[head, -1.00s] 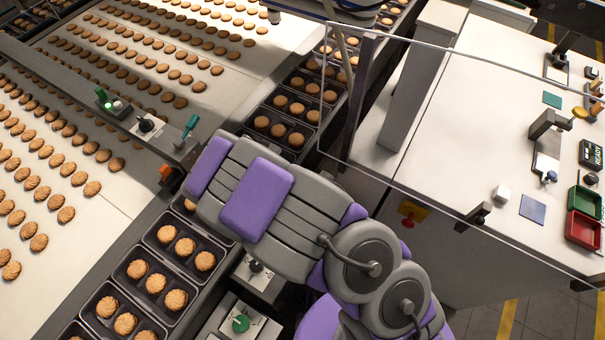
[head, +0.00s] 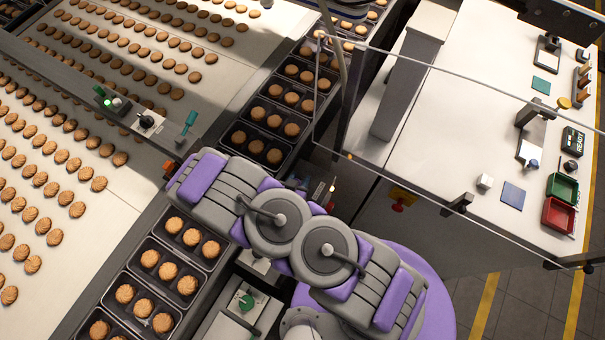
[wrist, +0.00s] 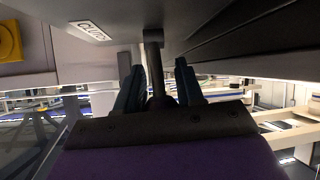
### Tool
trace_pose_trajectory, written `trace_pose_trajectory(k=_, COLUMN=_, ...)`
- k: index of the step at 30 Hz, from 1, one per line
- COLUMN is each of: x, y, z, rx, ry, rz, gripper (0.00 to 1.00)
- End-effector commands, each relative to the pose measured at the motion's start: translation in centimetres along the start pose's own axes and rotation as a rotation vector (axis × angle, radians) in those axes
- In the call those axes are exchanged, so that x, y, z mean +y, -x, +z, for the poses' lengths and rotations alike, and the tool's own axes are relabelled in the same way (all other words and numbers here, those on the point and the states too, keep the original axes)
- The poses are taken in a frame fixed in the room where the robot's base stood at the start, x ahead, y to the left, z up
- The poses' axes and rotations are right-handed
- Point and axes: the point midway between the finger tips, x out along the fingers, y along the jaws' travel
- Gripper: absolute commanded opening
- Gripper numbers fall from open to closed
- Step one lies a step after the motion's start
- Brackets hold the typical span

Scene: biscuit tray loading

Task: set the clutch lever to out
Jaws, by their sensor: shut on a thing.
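In the wrist view, a white label reading CLUTCH (wrist: 88,30) is on the pale surface above my gripper. The clutch lever (wrist: 153,55) is a dark grey bar coming down from that surface, with a darker end between my fingers. My gripper (wrist: 159,90) has its two dark teal fingers on either side of the lever and is shut on it. Which marked position the lever is in cannot be read. In the head view, my grey and purple arm hides the gripper and the clutch lever.
A rail with a teal-handled lever (head: 188,122) crosses the biscuit belt (head: 110,215). Black trays of biscuits (head: 143,291) line the belt's edge. A green knob (head: 246,301) stands beside them. A white cabinet (head: 460,90) with a clear panel stands right of my arm.

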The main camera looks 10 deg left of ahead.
Motion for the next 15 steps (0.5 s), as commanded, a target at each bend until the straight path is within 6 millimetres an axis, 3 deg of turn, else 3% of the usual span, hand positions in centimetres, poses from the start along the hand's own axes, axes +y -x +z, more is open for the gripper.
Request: trace_pose_trajectory(k=15, x=-0.96, y=0.71, z=0.44, rx=0.050, ry=0.007, rz=0.005, gripper=0.00)
